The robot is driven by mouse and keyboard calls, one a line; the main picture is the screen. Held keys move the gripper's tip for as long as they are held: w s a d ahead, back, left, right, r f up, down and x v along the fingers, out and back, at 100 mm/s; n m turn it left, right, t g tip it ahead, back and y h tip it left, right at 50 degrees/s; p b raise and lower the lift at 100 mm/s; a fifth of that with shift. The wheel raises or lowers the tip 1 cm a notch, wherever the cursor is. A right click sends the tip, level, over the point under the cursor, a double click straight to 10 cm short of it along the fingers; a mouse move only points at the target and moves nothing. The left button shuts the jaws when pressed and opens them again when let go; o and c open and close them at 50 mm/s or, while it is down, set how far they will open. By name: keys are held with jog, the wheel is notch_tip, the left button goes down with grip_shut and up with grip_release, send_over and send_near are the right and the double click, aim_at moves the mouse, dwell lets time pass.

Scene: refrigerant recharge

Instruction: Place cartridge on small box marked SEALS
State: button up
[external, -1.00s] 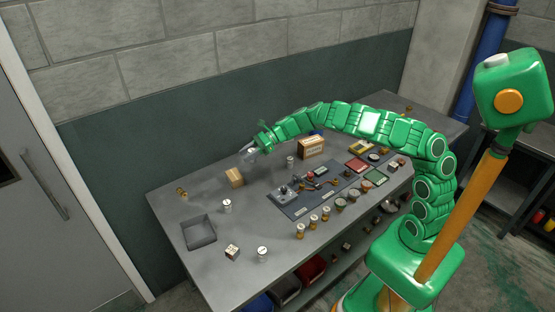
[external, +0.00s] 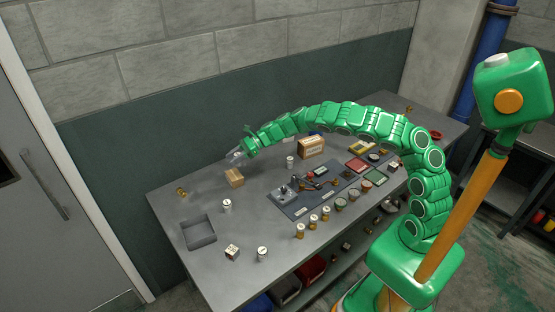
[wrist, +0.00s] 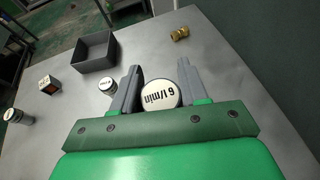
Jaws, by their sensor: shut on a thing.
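My gripper (external: 237,157) is shut on a cartridge with a white round cap marked "6 l/min" (wrist: 160,95). The cartridge stands between the two grey fingers in the wrist view; its lower part is hidden. In the external view my gripper is just above or behind a small tan cardboard box (external: 234,177) on the left part of the bench. Its lettering is too small to read, and I cannot tell whether the cartridge touches it. The box is not visible in the wrist view.
A grey tray (external: 199,232), a brass fitting (external: 181,191), a white-topped cylinder (external: 227,206) and a small cube (external: 232,252) are on the left of the bench. A larger cardboard box (external: 311,147) stands farther right, behind a blue-grey panel (external: 297,208) with fittings.

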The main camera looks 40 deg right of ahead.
jog(key=shift+w+a+f, duration=0.35)
jog(key=shift+w+f, duration=0.25)
jog(key=shift+f, duration=0.2)
jog(key=shift+w+a+f, duration=0.35)
jog(key=shift+w+f, duration=0.25)
jog(key=shift+f, duration=0.2)
jog(key=shift+w+a+f, duration=0.15)
jog(key=shift+w+f, duration=0.1)
jog(key=shift+f, duration=1.6)
jog(key=shift+f, duration=0.1)
jog(key=o, duration=1.1)
jog(key=shift+d, duration=0.2)
jog(key=shift+v, duration=5.9)
